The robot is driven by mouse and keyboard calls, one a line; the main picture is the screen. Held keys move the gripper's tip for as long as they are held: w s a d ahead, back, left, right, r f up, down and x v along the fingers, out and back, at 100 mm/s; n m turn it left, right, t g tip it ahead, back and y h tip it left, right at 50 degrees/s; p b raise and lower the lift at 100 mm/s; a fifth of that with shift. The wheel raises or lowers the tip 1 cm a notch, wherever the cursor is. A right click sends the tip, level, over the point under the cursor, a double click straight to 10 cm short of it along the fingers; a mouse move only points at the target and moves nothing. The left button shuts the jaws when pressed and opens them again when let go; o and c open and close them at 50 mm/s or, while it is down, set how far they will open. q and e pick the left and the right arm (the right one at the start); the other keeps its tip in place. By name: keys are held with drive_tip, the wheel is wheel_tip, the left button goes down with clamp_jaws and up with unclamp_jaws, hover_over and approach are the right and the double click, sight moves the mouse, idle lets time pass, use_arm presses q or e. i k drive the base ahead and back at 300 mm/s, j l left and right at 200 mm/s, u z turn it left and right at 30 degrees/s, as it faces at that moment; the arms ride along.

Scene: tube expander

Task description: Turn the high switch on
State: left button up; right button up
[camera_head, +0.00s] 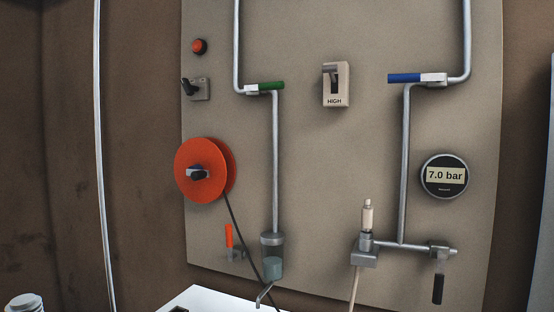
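The high switch (336,86) is a small beige box with a dark slot, mounted at the upper middle of the panel and labelled HIGH. Its grey lever (330,69) sits at the top of the slot and points outward to the left. Neither of my grippers shows in the head view.
The beige panel (305,145) also carries a green-handled valve (270,86), a blue-handled valve (405,78), a red button (199,46), a black-knobbed switch (196,88), an orange reel (205,172) and a gauge (445,176) reading 7.0 bar. The area around the high switch is clear.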

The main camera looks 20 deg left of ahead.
sight(189, 89)
drive_tip(key=u, duration=1.25)
